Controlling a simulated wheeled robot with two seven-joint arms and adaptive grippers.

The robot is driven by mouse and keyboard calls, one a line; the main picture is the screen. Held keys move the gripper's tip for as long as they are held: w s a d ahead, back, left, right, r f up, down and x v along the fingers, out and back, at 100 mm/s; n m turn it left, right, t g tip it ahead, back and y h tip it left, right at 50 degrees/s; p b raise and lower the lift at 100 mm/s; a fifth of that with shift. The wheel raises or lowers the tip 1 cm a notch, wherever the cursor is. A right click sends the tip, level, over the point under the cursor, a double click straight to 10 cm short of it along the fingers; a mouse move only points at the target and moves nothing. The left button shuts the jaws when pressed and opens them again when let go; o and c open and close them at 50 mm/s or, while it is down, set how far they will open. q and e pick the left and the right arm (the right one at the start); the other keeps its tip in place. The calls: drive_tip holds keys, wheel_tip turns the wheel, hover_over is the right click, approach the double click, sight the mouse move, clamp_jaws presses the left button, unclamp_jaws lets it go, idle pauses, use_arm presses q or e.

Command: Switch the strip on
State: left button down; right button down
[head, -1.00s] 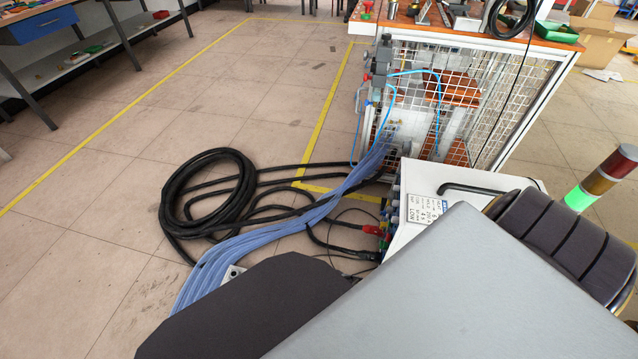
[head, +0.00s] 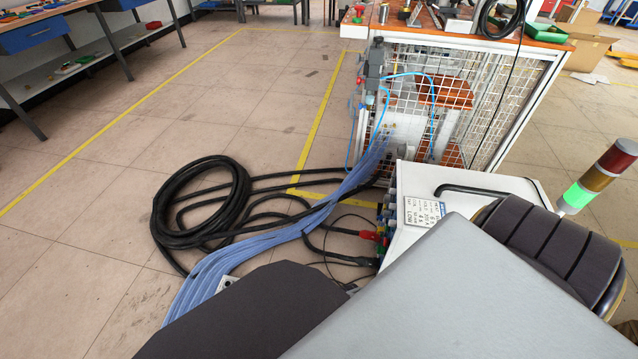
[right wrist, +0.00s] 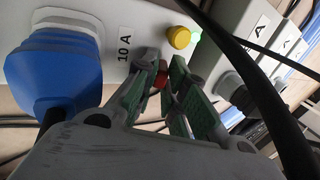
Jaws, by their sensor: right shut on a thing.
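The strip (right wrist: 118,18) is a pale bar marked "10 A" in the right wrist view. It carries a round yellow button (right wrist: 179,37) with a green patch beside it, and a large blue plug (right wrist: 45,72) sits in it at the left. My right gripper (right wrist: 169,68), with green-padded fingers, is at the strip's edge, shut on a small red part (right wrist: 161,76) just below the yellow button. The fingers hide most of the red part, so its position cannot be told. My left gripper is not in view.
A black cable (right wrist: 262,95) crosses close to the right of my right gripper. A coiled black cable (head: 160,205) and blue hoses (head: 285,232) lie on the floor. A white cabinet (head: 425,180) and signal tower (head: 590,185), lit green, stand at right; a caged bench (head: 520,95) is behind.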

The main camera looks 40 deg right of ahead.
idle(0.4)
drive_tip(key=c, duration=1.8)
unclamp_jaws()
drive_tip(key=shift+o, duration=0.2)
drive_tip(key=shift+s+d+r, duration=0.1)
drive_tip(key=shift+r, duration=0.1)
drive_tip(key=v, duration=1.1)
drive_tip(key=shift+r, duration=0.2)
drive_tip(key=shift+s, duration=0.1)
